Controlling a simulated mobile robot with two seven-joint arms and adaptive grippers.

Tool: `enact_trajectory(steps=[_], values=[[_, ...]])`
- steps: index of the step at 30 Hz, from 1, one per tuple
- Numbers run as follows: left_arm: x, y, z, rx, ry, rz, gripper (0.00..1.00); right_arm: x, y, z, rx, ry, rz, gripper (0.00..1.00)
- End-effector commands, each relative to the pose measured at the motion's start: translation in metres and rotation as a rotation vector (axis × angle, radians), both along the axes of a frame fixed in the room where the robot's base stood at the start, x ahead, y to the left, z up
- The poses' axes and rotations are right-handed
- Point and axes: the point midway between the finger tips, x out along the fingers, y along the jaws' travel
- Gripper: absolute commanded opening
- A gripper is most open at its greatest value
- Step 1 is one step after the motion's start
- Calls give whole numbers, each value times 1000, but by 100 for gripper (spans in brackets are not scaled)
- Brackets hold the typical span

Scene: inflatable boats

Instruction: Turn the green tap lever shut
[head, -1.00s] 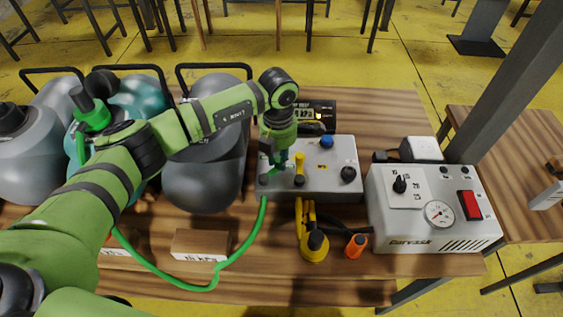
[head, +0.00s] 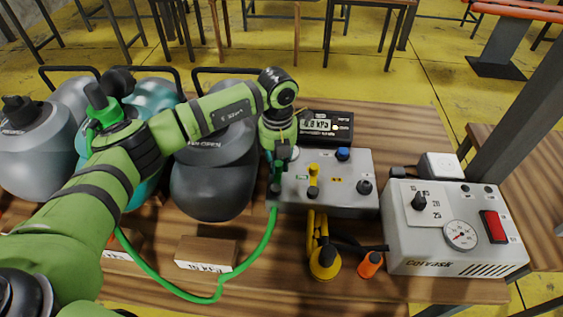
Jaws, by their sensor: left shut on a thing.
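A grey valve box (head: 345,186) stands on the wooden bench, with yellow, blue and black fittings on top. The green tap lever (head: 277,176) is at the box's left end, mostly hidden by my left gripper. My left gripper (head: 278,168) reaches down from above and is shut on the green lever. The lever's exact angle is hard to tell. A green hose (head: 262,248) runs from the box's left end, below the lever, and loops left over the bench. My right gripper is not in view.
A yellow tap lever (head: 313,178) stands close to the right of the gripper. A black display (head: 327,126) is behind the box. A pump unit (head: 455,232) stands at right, and grey and teal boats (head: 205,182) at left. A 15 kPa block (head: 205,252) lies in front.

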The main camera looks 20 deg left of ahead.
Motion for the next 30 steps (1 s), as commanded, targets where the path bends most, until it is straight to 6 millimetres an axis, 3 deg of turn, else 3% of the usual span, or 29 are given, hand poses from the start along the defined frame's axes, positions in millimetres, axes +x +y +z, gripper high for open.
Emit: enact_trajectory(steps=[17,18,19,20,30], values=[[-2,3,-1,4,6,35,0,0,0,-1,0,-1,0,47],[-2,3,-1,4,6,35,32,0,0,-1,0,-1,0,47],[-2,3,-1,4,6,35,44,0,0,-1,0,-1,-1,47],[-2,3,-1,4,6,35,47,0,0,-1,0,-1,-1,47],[-1,2,1,1,2,33,47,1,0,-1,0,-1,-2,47]])
